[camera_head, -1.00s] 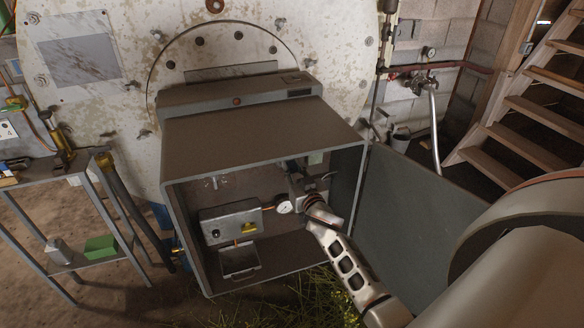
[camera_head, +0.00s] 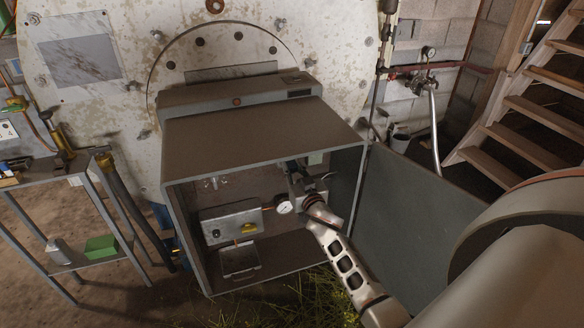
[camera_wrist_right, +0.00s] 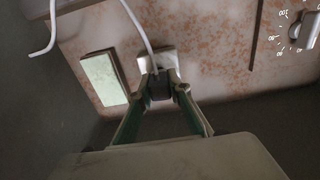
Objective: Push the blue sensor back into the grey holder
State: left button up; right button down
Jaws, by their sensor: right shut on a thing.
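My right gripper (camera_wrist_right: 160,86) reaches into the open grey cabinet, and in the head view it is by the back wall (camera_head: 294,170), right of the gauge. Its fingers are shut on the small dark blue-grey sensor (camera_wrist_right: 160,88), with a pale cable running up from it. The light grey holder (camera_wrist_right: 156,60) is on the rust-spotted back wall, directly behind the sensor. The sensor overlaps the holder in the wrist view; I cannot tell how deep it sits. In the head view my gripper hides both. My left gripper is not in view.
A pale green plate (camera_wrist_right: 104,78) is left of the holder in the wrist view. A white loose cable (camera_wrist_right: 45,35) hangs nearby. The cabinet (camera_head: 262,140) has a metal box (camera_head: 231,222) and round gauge (camera_head: 284,207) inside; its open door (camera_head: 408,215) stands right.

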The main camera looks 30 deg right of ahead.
jog(key=shift+w+d, duration=0.15)
jog(key=shift+w, duration=0.45)
jog(key=c, duration=1.8)
grip_release()
jog(key=shift+s, duration=0.1)
jog(key=shift+s+f, duration=0.1)
jog(key=shift+s, duration=0.2)
jog(key=v, duration=1.1)
jog(key=s+a+f+n+g+y, duration=0.2)
jog(key=s+a+f, duration=0.4)
jog(key=s, duration=0.2)
jog(key=s+a+f+n+g+y, duration=0.2)
jog(key=s+a+f, duration=0.5)
jog(key=s+a+f+n+g+y, duration=0.2)
jog(key=s+a+f+n+y, duration=0.1)
jog(key=s+a+f, duration=0.4)
jog(key=shift+s+a+f+g, duration=0.1)
jog(key=shift+s+a+g, duration=0.05)
jog(key=shift+s, duration=0.25)
jog(key=shift+s+a+g, duration=0.1)
jog(key=shift+s+g, duration=0.05)
jog(key=shift+s, duration=0.25)
